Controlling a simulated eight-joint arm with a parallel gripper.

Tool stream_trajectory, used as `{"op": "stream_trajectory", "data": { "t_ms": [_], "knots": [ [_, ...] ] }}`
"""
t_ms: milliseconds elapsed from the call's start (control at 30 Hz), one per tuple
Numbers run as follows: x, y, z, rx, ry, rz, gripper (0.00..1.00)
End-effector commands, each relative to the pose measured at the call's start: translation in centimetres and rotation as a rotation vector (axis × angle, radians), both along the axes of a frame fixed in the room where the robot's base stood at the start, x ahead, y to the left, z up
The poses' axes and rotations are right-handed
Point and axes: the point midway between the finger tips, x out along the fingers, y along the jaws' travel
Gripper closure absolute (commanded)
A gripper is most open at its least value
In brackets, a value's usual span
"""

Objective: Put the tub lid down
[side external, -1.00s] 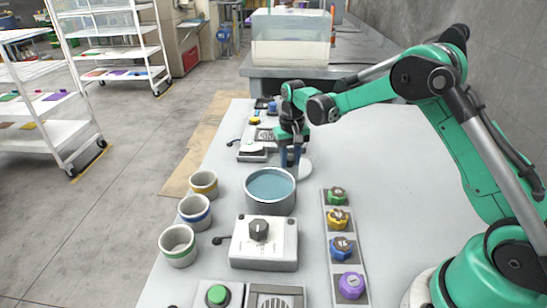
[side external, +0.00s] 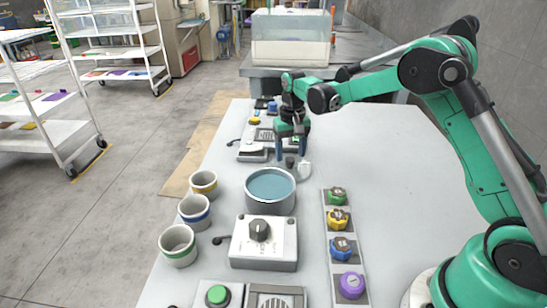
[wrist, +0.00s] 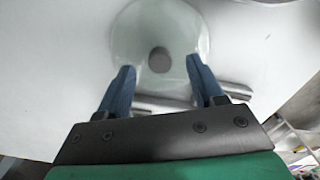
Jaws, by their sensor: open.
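The tub lid (wrist: 135,50) is a pale, translucent disc with a dark round knob (wrist: 159,60) in the wrist view. In the side view the lid (side external: 304,171) shows pale on the table, just behind the tub. My gripper (side external: 292,158) is above it with its two blue fingers apart. In the wrist view my gripper (wrist: 159,72) has the knob in the gap between its fingertips, with space on both sides. The grey tub (side external: 270,204) stands uncovered, with blue liquid inside. Part of the lid is hard to make out in the side view.
Several cups with coloured bands, including a blue one (side external: 195,219), stand left of the tub. A dial box (side external: 264,258) is in front. A strip of coloured knobs (side external: 339,219) lies to the right. Small devices (side external: 252,151) sit behind. The table's right side is clear.

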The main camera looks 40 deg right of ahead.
Motion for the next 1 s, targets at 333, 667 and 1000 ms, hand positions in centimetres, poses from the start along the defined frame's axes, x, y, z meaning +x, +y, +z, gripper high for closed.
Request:
{"op": "stream_trajectory", "data": {
  "t_ms": [333, 667, 1000],
  "knots": [
    [0.0, 0.0, 7.6, 0.0, 0.0, 0.0, 0.39],
    [-0.6, 0.6, 10.7, -0.005, -0.028, 0.02, 0.39],
    [-7.6, 4.8, 14.2, -0.057, -0.291, 0.188, 0.39]
  ]
}}
